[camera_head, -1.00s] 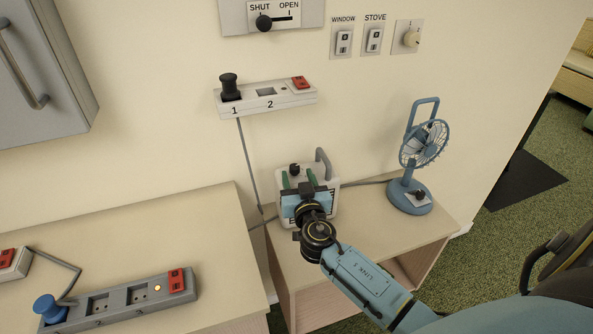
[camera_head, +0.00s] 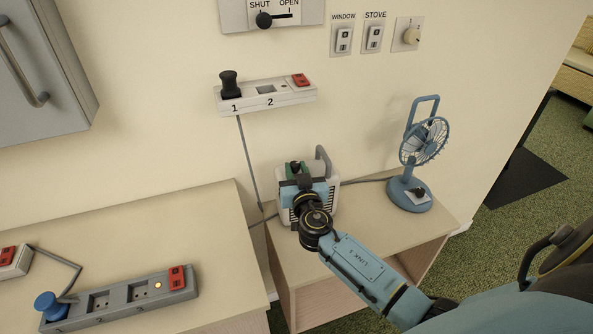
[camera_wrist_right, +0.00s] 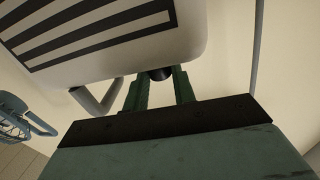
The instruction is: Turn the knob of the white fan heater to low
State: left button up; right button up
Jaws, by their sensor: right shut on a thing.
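The white fan heater (camera_head: 328,194) stands on the small wooden table, with a dark front grille and a grey handle at its right. Its dark knob (camera_head: 296,165) is on top. My right gripper (camera_head: 295,168) is over the heater's top, its green fingers shut on the knob. In the right wrist view, the heater (camera_wrist_right: 190,40) fills the upper left, and the dark knob (camera_wrist_right: 160,74) shows between the two green fingertips. The knob's setting marks are not readable. My left gripper is not in view.
A blue fan (camera_head: 408,195) stands right of the heater on the wooden table (camera_head: 350,246). A wall socket strip (camera_head: 266,99) with a black plug is above. A grey power strip (camera_head: 120,301) lies on the left counter (camera_head: 150,235).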

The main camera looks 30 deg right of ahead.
jog(key=shift+d+f+n+t+y+b, duration=0.2)
jog(key=shift+n+t+y+b, duration=0.1)
jog(key=shift+n+y+b, duration=0.35)
jog(key=shift+s+d+n+y, duration=0.1)
jog(key=shift+n+y, duration=0.25)
jog(key=shift+y, duration=0.5)
jog(key=shift+d+r+n+t+y, duration=0.15)
jog(key=shift+n+t+y, duration=0.15)
jog(key=shift+n+y, duration=0.9)
jog(key=shift+y, duration=0.7)
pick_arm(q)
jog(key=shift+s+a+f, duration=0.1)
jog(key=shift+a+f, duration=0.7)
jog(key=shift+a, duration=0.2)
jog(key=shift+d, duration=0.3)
pick_arm(e)
jog(key=o, duration=1)
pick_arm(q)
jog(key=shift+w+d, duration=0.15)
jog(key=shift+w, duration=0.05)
